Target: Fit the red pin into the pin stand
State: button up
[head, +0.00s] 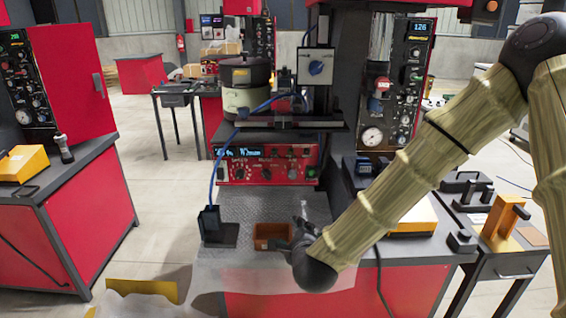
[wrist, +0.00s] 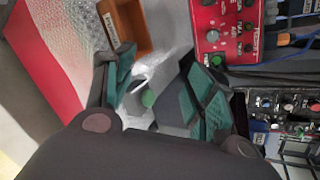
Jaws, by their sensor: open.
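My gripper (head: 300,234) is low over the workbench, just right of a small orange-brown bin. In the wrist view my gripper (wrist: 158,88) has its two green-padded fingers spread apart. A small pale grey piece with a green round spot (wrist: 148,99) shows between or beyond the fingers; I cannot tell what it is or whether a finger touches it. I cannot make out the red pin in either view. I cannot pick out the pin stand with certainty either. My arm and gripper hide part of the bench top.
The orange-brown bin (head: 270,236) also shows in the wrist view (wrist: 142,27). A dark block with a blue cable (head: 213,226) stands left of it. A red control box (head: 266,160) and bowl feeder (head: 246,87) are behind. Textured bench top (head: 255,207) is clear between.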

jog(key=w+a+r+m+t, duration=0.25)
jog(key=r+m, duration=0.25)
jog(key=r, duration=0.9)
jog(key=m+t+h+p, duration=0.2)
jog(key=m+t, duration=0.1)
jog(key=m, duration=0.5)
send_near(284, 102)
jog(key=w, duration=0.3)
jog(key=w+p, duration=0.1)
jog(key=w, duration=0.1)
jog(key=shift+w+d+f, duration=0.1)
jog(key=shift+w+d, duration=0.15)
jog(key=w, duration=0.1)
jog(key=w+p, duration=0.2)
jog(key=w, duration=0.1)
jog(key=shift+a, duration=0.3)
jog(key=shift+w+p, duration=0.45)
jog(key=shift+w, duration=0.25)
jog(key=c, duration=1.2)
